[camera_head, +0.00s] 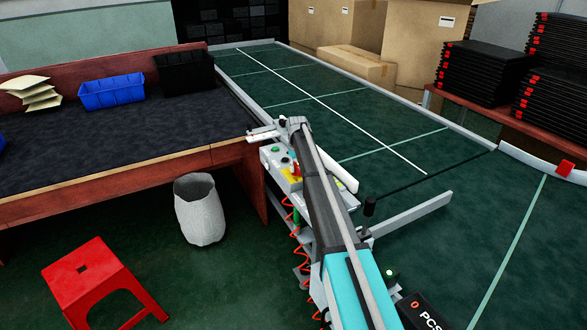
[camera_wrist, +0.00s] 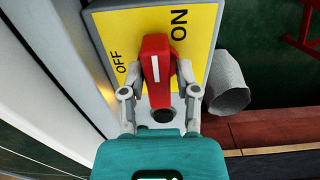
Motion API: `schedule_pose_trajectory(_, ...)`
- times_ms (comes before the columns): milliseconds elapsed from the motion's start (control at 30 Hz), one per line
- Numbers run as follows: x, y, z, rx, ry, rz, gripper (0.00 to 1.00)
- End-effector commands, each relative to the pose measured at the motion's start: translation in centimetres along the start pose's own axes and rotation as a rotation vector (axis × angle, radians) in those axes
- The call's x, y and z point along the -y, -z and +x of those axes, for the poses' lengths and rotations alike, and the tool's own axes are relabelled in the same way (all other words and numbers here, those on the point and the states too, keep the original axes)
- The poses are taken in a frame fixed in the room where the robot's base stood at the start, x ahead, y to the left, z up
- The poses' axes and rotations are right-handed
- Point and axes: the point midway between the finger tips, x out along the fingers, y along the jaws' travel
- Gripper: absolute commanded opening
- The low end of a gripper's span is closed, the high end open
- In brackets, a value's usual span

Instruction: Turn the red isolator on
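The red isolator handle (camera_wrist: 157,62) stands out from a yellow plate (camera_wrist: 115,28) in the wrist view. The plate reads OFF at the left and ON at the upper right. The handle's white mark points nearly straight up in the picture, between the two words. My gripper (camera_wrist: 158,72) has one finger on each side of the handle, and both fingertips appear to press against it. In the head view, a little red and yellow of the isolator (camera_head: 296,170) shows on a grey control box beside my arm, which hides most of my gripper.
A green conveyor (camera_head: 400,130) runs behind and right of my arm. A dark-topped bench (camera_head: 120,130) is at the left, with a white bin (camera_head: 200,208) in front of it. A red stool (camera_head: 95,275) stands on the floor. Coiled red cable (camera_head: 298,245) hangs below the control box.

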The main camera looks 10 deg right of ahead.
Motion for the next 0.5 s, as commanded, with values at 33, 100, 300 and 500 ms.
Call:
schedule_pose_trajectory(33,0.01,0.03,-0.01,-0.001,0.000,0.000,0.57)
schedule_pose_trajectory(100,-0.02,0.10,-0.01,-0.002,-0.001,-0.001,0.66)
schedule_pose_trajectory(300,-0.06,0.22,0.00,-0.004,-0.001,-0.001,0.66)
schedule_pose_trajectory(500,-0.08,0.28,-0.18,-0.005,-0.002,-0.002,0.66)
